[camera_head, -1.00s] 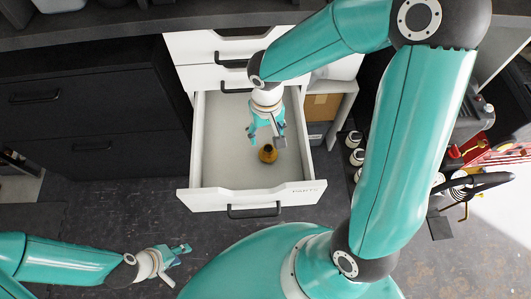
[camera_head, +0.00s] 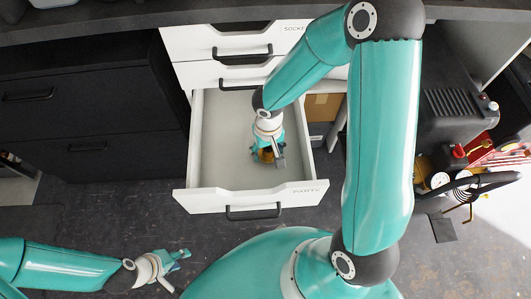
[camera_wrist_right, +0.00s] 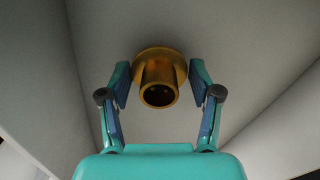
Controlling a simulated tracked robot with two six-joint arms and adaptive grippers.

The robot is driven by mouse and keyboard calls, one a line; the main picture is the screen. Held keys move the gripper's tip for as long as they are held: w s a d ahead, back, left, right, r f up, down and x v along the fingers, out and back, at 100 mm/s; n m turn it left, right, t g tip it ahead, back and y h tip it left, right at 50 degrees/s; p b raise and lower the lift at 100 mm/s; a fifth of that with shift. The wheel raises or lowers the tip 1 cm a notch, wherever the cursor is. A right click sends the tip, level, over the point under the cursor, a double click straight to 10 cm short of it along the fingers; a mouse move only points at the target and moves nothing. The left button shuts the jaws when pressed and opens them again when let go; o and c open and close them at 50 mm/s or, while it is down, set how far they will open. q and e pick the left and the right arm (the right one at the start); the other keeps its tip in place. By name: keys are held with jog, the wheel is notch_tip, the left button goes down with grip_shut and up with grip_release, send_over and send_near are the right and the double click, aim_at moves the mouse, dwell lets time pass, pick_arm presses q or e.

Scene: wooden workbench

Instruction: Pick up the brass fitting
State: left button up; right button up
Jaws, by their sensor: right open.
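The brass fitting (camera_wrist_right: 160,84), a gold-coloured short tube with a wide round flange, is in the open drawer (camera_head: 225,130). In the head view the fitting (camera_head: 265,156) is partly hidden by my right gripper (camera_head: 268,158), which is down inside the drawer at it. In the right wrist view my right gripper (camera_wrist_right: 160,82) is open, with one finger on each side of the fitting and a visible gap to each. My left gripper (camera_head: 180,254) is at the lower left, outside the drawer and away from the fitting. Its fingers look apart and empty.
The drawer's front panel (camera_head: 250,198) and side walls surround the fitting. Closed drawers (camera_head: 215,42) are behind it. A dark cabinet (camera_head: 80,120) stands at the left. The rest of the drawer floor looks clear.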

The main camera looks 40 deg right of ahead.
jog(key=c, duration=0.9)
jog(key=shift+r, duration=0.1)
